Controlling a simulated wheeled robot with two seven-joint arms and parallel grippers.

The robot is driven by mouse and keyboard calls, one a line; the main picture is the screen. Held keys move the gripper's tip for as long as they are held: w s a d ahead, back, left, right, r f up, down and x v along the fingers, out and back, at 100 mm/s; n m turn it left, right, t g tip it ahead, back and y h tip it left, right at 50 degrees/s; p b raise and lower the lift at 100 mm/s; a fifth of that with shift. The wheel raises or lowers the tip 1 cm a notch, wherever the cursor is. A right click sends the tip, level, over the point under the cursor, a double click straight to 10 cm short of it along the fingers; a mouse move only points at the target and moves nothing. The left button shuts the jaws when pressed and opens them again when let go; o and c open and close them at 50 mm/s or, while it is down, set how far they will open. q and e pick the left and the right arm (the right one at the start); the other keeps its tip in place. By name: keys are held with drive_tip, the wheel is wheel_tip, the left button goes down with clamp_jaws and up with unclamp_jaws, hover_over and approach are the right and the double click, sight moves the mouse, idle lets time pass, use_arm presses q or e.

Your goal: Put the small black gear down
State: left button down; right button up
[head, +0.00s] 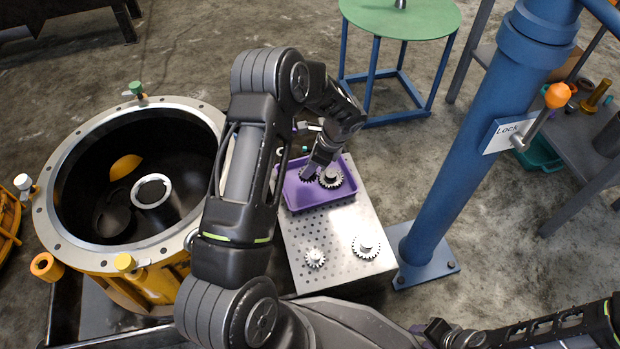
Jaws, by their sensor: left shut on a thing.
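The small black gear (306,175) is at the tips of my left gripper (316,170), which is shut on it. The gripper points down into the purple tray (298,198), and the gear is inside the tray's outline. I cannot tell whether the gear touches the tray floor. A larger silver gear (332,179) is right beside it in the tray.
The tray rests on a perforated metal plate (330,228). Two silver gears, one smaller (315,258) and one larger (366,246), sit on its front part. A large open housing (70,238) stands left. A blue post (455,165) rises right. A green-topped stool (405,18) is behind.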

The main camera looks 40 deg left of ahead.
use_arm(q)
drive_tip(key=shift+f+b, duration=1.15)
drive_tip(key=shift+f, duration=1.3)
drive_tip(key=shift+f, duration=0.1)
drive_tip(key=c, duration=1.1)
unclamp_jaws()
drive_tip(key=shift+c, duration=0.2)
drive_tip(key=shift+d+r, duration=0.15)
drive_tip(key=shift+r, duration=0.4)
drive_tip(key=p+v, duration=0.4)
drive_tip(key=v, duration=0.7)
drive_tip(key=shift+d, duration=0.15)
